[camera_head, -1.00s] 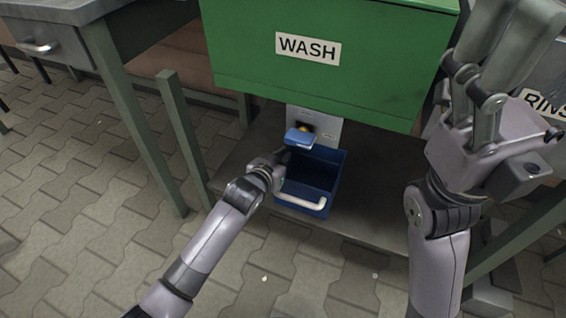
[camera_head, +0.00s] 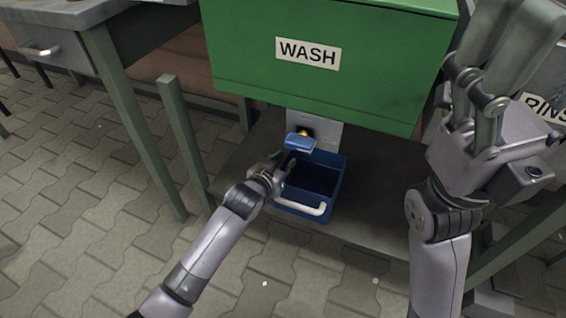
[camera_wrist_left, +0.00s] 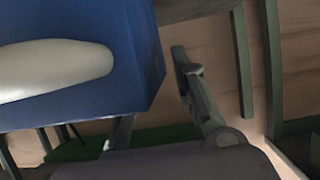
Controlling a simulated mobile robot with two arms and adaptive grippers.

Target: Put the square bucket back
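The square blue bucket (camera_head: 332,203) stands on the low shelf under the green WASH tank (camera_head: 330,75), with its white handle (camera_head: 310,208) toward me. A corner of the bucket (camera_wrist_left: 148,60) and its pale handle (camera_wrist_left: 60,68) fill the upper left of the left wrist view. My left gripper (camera_head: 286,163) is at the bucket's left side, just below the blue tap part (camera_head: 300,142). In the wrist view its fingers (camera_wrist_left: 158,110) are apart with nothing seen between them; the bucket partly hides one. My right gripper (camera_head: 515,45) is raised at right; its finger gap is unclear.
The shelf (camera_head: 385,218) is bare to the bucket's right. Green posts (camera_head: 180,135) stand at the left, beside a grey drawer (camera_head: 55,58). A RINSE unit (camera_head: 545,105) is partly hidden behind my right arm. The paved floor in front is open.

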